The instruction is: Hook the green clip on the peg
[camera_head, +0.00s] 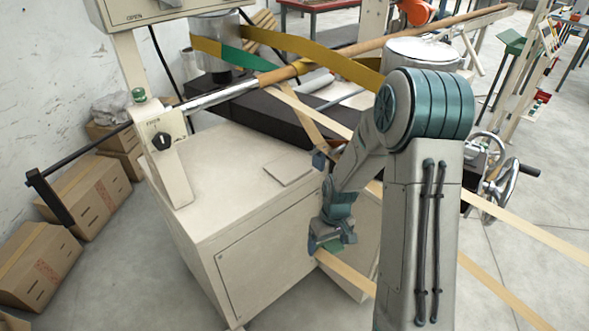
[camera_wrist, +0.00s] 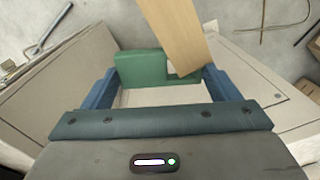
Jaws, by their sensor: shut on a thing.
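My gripper (camera_head: 325,238) is low beside the front of the cream machine cabinet in the head view. In the wrist view its two blue fingers (camera_wrist: 160,82) are shut on the green clip (camera_wrist: 140,70), a flat block lying across between them. A tan strip (camera_wrist: 172,30) meets the clip's right part and runs away toward the top of the wrist view. I cannot pick out the peg with certainty in either view.
The cream cabinet (camera_head: 240,190) stands left of my arm. A long wooden roller (camera_head: 390,38) with yellow and green bands crosses behind. A handwheel (camera_head: 495,185) is at right, and tan strips cross the floor area. Cardboard boxes (camera_head: 95,195) line the left wall.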

